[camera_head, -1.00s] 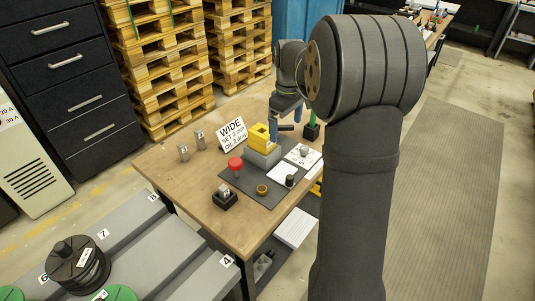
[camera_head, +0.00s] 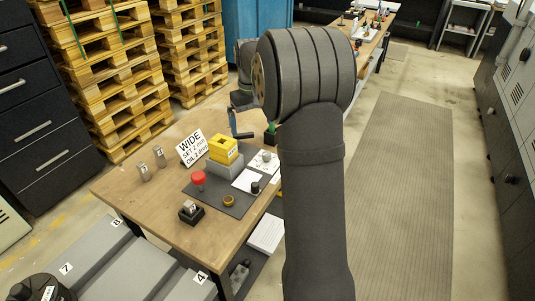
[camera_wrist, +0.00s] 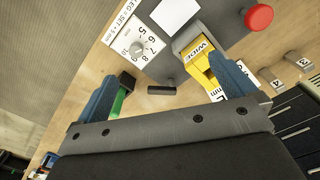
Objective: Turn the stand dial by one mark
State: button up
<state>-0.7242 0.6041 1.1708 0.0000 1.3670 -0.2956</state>
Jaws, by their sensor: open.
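The stand dial is a small grey knob on a white card with numbers around it (camera_wrist: 137,48), at the upper left of the wrist view. It also shows in the head view (camera_head: 265,157), on the dark mat beside the grey stand. The yellow block marked WIDE (camera_wrist: 194,62) sits on the grey stand (camera_head: 225,167). My gripper (camera_wrist: 165,88) is open and empty in the wrist view, with blue fingers wide apart. It is above the far side of the stand, apart from the dial. In the head view, my arm partly hides it.
A green-handled tool in a black holder (camera_wrist: 127,80) is close by the left finger. A short black bar (camera_wrist: 162,90) lies between the fingers in view.

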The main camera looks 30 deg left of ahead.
jog(key=w+d+r+m, duration=0.1)
jog(key=w+r+m, duration=0.1)
jog(key=w+m, duration=0.75)
notch_tip(320, 180, down, 10)
jog(key=s+m, duration=0.2)
dwell(0.3)
notch_tip(320, 180, up, 10)
dwell(0.5)
